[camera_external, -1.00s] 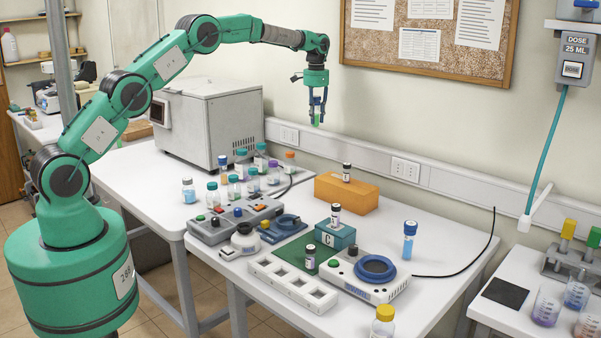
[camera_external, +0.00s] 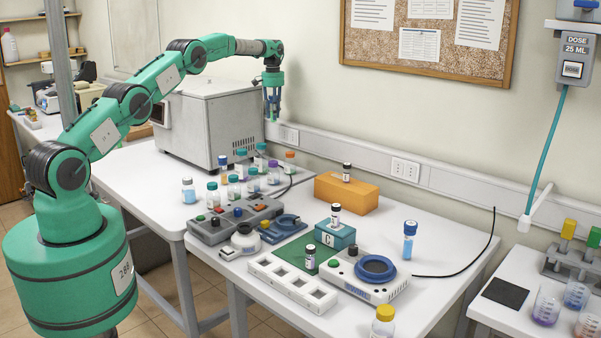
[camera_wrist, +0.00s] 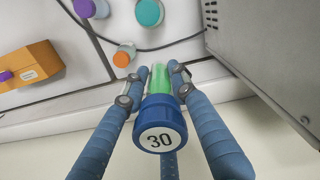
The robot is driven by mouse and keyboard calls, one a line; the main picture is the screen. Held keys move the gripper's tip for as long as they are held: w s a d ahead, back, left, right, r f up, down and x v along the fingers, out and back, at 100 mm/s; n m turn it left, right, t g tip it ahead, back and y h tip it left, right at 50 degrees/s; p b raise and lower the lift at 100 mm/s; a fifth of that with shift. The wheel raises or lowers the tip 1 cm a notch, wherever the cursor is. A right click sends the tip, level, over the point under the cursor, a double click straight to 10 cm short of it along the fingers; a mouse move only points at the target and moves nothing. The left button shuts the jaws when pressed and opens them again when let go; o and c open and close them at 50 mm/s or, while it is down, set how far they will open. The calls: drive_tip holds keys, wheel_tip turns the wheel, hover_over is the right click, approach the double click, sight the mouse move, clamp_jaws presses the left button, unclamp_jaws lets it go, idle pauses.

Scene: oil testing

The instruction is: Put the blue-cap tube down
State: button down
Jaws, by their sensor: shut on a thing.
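My gripper (camera_external: 272,112) hangs high near the back wall, just right of the grey box machine (camera_external: 212,115). In the wrist view its blue fingers are closed around a tube with a blue cap (camera_wrist: 157,124) marked 30 and a green body (camera_wrist: 161,80). The tube is in the air, clear of the table. In the external view the held tube is mostly hidden by the fingers. Another tube with a blue cap and blue contents (camera_external: 409,240) stands upright on the right of the table.
Several capped vials (camera_external: 234,187) stand crowded below and beside the machine. An orange block (camera_external: 346,194) and a teal block (camera_external: 335,236) each carry a vial. The table's right side has free room.

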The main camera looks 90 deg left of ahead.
drive_tip(key=shift+w+f, duration=0.15)
drive_tip(key=shift+f, duration=1.65)
drive_tip(key=shift+f, duration=0.1)
wheel_tip(320, 180, down, 14)
drive_tip(key=shift+r, duration=0.1)
drive_tip(key=shift+f, duration=1.95)
drive_tip(key=shift+f+b, duration=0.15)
drive_tip(key=shift+b, duration=0.15)
drive_tip(key=c, duration=1.7)
unclamp_jaws()
